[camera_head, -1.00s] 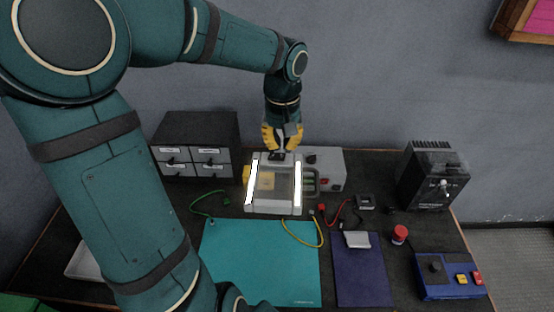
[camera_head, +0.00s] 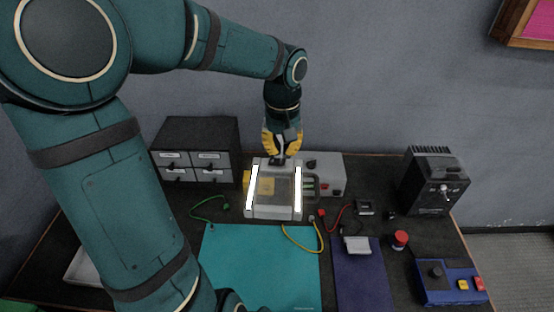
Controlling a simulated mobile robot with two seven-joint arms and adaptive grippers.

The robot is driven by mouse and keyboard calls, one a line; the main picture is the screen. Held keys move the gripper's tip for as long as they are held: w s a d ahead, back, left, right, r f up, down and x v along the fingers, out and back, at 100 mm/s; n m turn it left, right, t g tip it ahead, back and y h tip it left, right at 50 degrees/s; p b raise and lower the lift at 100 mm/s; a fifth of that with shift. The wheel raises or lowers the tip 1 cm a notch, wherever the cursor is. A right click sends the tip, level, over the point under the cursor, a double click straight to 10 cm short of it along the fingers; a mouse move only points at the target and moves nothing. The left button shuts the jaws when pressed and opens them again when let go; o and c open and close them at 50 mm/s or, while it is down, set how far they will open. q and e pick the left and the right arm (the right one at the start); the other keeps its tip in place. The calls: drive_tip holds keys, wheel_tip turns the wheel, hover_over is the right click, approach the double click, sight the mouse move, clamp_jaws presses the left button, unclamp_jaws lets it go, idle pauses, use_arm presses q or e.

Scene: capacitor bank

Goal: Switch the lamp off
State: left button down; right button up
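The lamp (camera_head: 274,212) stands at the back middle of the bench. It is a pale box-like frame with two upright bars, at its left and right, glowing white. My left gripper (camera_head: 280,160), with yellow fingers, points down at the middle of the lamp's back edge. Its tips are at or just above the lamp's top rear part, and I cannot tell whether they touch it. The fingers hide the switch area there, and their opening is too small to judge. My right gripper is not in view.
A drawer cabinet (camera_head: 195,150) stands left of the lamp, and a grey box (camera_head: 330,172) right behind it. A black device (camera_head: 433,180) stands at the right. A teal mat (camera_head: 262,265) lies in front. A red knob (camera_head: 400,239) and blue control box (camera_head: 450,280) are front right.

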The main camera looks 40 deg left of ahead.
sight(282, 162)
use_arm(q)
drive_tip(key=shift+f+b, duration=1.45)
drive_tip(key=shift+f, duration=0.35)
idle(1.3)
drive_tip(key=shift+r+p, duration=2.8)
drive_tip(key=shift+r, duration=0.8)
drive_tip(key=shift+f, duration=0.1)
